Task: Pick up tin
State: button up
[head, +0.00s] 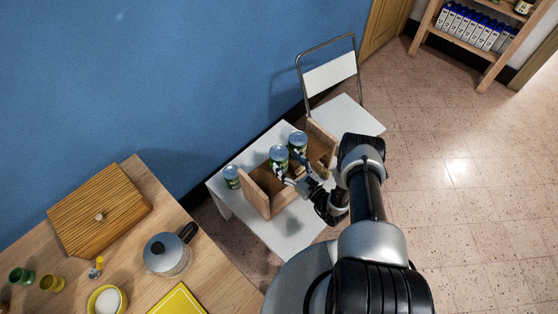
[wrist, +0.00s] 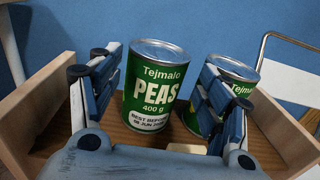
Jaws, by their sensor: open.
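A green tin labelled "Tejmalo PEAS 400 g" (wrist: 152,95) stands upright in a wooden box, near the middle of the wrist view. It also shows in the head view (head: 278,156). A second green tin (wrist: 236,70) stands to its right and behind, partly hidden by my right finger; it is also in the head view (head: 298,141). A third tin (head: 231,177) stands outside the box, to the left, on the white table. My gripper (wrist: 158,66) is open, with one finger on each side of the front tin. I cannot tell whether either finger touches it.
The wooden box (head: 256,191) has raised end walls left and right and sits on a white table (head: 288,239). A white folding chair (head: 330,72) stands behind. Floor at right is clear.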

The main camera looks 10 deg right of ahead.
aim_at(279, 154)
jog(key=b+x, duration=0.1)
jog(key=x, duration=0.4)
jog(key=shift+s+a+r, duration=0.1)
jog(key=shift+a+r, duration=0.05)
jog(key=shift+r, duration=0.05)
jog(key=shift+c, duration=0.3)
jog(key=c, duration=1.1)
jog(key=shift+c, duration=0.3)
jog(key=shift+r, duration=0.15)
